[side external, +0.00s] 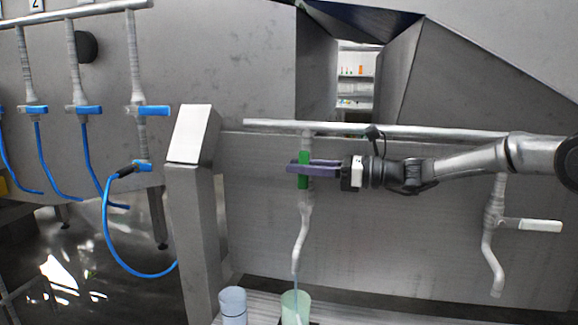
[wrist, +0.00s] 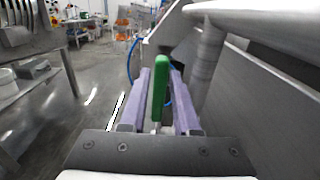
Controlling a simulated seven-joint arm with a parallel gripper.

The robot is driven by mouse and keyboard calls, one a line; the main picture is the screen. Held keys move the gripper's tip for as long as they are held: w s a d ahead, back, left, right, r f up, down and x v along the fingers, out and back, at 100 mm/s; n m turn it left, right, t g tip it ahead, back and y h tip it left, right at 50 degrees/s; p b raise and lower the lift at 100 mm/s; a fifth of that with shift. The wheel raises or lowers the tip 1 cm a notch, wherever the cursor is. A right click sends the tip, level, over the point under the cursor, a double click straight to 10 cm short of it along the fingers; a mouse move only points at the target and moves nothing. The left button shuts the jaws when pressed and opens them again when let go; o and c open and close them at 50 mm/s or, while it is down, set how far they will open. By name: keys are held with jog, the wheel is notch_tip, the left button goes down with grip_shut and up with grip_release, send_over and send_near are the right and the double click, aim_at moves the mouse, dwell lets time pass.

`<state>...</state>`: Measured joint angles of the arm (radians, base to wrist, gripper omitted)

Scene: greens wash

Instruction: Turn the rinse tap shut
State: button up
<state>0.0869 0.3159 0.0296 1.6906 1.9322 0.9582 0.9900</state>
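The rinse tap (side external: 305,208) hangs from a horizontal pipe in the side view. Its green handle (side external: 303,182) points along the vertical pipe. A thin stream, seemingly water, runs from its spout into a pale green cup (side external: 296,308). My gripper (side external: 298,167) reaches in from the right, its purple fingers level across the handle and partly hiding it. In the wrist view the green handle (wrist: 160,85) stands between the two fingers of my gripper (wrist: 164,85). The fingers are apart, with a gap visible beside the handle, so they look open around it; contact is unclear.
A pale blue cup (side external: 232,306) stands left of the green cup. A second tap with a white sideways handle (side external: 533,225) hangs at the right, below my arm. A metal post (side external: 190,190) and several blue-handled taps with blue hoses are at the left.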

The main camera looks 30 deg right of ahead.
jog(key=shift+x, duration=1.45)
grip_shut()
jog(key=shift+d, duration=0.1)
